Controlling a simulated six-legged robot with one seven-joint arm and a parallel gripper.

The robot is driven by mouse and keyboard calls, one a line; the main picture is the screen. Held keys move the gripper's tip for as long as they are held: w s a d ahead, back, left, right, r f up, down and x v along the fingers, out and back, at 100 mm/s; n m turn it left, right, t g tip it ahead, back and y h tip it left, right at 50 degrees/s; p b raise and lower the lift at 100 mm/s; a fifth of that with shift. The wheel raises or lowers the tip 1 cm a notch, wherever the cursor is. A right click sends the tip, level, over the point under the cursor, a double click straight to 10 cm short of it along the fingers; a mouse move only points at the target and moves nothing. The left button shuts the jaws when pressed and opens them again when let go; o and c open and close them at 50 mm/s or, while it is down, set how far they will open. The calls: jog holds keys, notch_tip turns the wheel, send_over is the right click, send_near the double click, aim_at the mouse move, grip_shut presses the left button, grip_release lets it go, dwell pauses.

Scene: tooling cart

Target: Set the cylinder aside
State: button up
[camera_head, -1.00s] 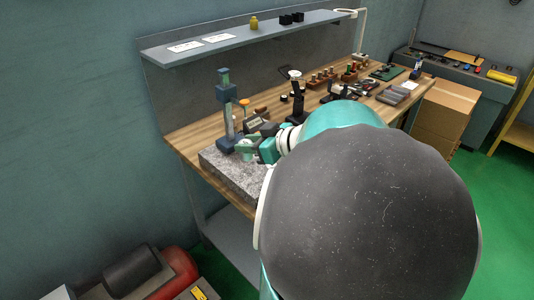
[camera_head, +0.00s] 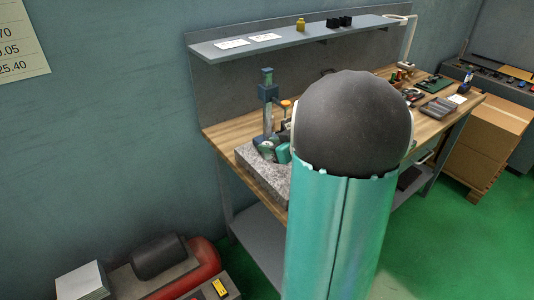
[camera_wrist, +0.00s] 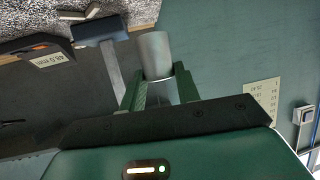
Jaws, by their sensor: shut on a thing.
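A grey cylinder (camera_wrist: 155,54) stands out from between the two green fingers of my gripper (camera_wrist: 160,84) in the wrist view. The fingers are shut on its lower part, and its far end is free. In the head view my gripper (camera_head: 272,150) is small and partly hidden, at the granite block (camera_head: 262,180) beside the blue stand (camera_head: 268,112). I cannot make out the cylinder there.
In the wrist view, the stand's blue base (camera_wrist: 98,30) and a dark gauge with a display (camera_wrist: 52,60) lie close to the cylinder's left. My arm hides much of the wooden bench (camera_head: 222,132). A shelf (camera_head: 270,48) runs above it.

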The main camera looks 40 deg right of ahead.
jog(key=shift+w+d+f, duration=0.25)
jog(key=shift+w+f, duration=0.1)
jog(key=shift+f, duration=0.2)
jog(key=shift+w+d+f, duration=0.25)
jog(key=shift+w+f, duration=0.1)
jog(key=shift+f, duration=1.75)
jog(key=shift+f, duration=0.1)
jog(key=o, duration=1)
